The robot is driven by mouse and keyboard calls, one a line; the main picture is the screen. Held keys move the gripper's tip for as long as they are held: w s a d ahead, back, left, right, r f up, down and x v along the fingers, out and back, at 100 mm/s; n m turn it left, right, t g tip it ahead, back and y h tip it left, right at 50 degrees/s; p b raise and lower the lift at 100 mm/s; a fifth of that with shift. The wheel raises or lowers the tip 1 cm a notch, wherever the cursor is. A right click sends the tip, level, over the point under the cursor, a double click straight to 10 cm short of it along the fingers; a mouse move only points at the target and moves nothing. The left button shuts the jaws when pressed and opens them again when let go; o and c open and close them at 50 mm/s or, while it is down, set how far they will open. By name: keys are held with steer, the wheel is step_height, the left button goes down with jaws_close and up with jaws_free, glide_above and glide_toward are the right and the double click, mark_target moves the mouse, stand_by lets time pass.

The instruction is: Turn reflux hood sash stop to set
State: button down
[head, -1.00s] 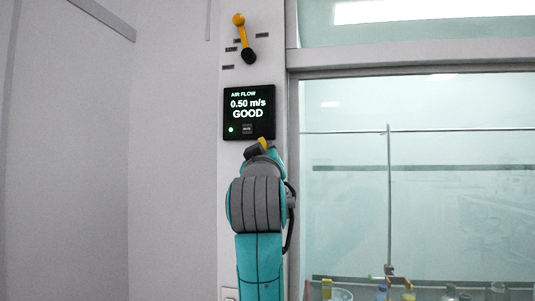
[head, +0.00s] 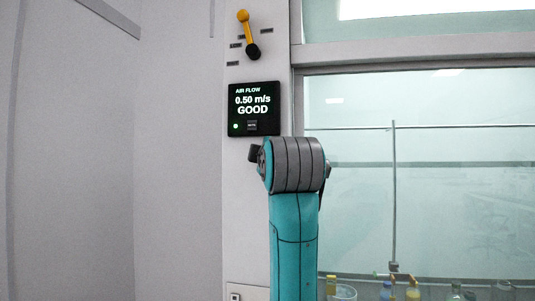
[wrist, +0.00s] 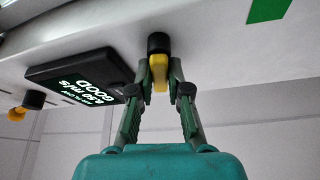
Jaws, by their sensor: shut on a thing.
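In the wrist view my gripper (wrist: 160,74) is shut on a small yellow handle (wrist: 158,82), with one finger on each side of it. The handle joins a round black hub (wrist: 158,43) on the pale post of the hood. This looks like the sash stop; no label on it can be read. In the head view my arm hides the handle and the fingers, just below the air flow display (head: 254,109).
A second yellow lever (head: 246,27) with a black hub stands above the display, beside small dark labels. The glass sash (head: 450,190) is to the right, with bottles and a beaker behind it. A plain wall is at left.

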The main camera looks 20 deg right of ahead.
steer(key=shift+f+n+g+y, duration=0.2)
steer(key=shift+n+g+y, duration=0.15)
steer(key=shift+n, duration=0.85)
steer(key=shift+f, duration=0.1)
steer(key=c, duration=1.1)
jaws_free()
steer(key=shift+w, duration=0.1)
steer(key=s, duration=0.4)
steer(key=s+a, duration=0.1)
steer(key=s, duration=0.7)
steer(key=shift+a, duration=0.15)
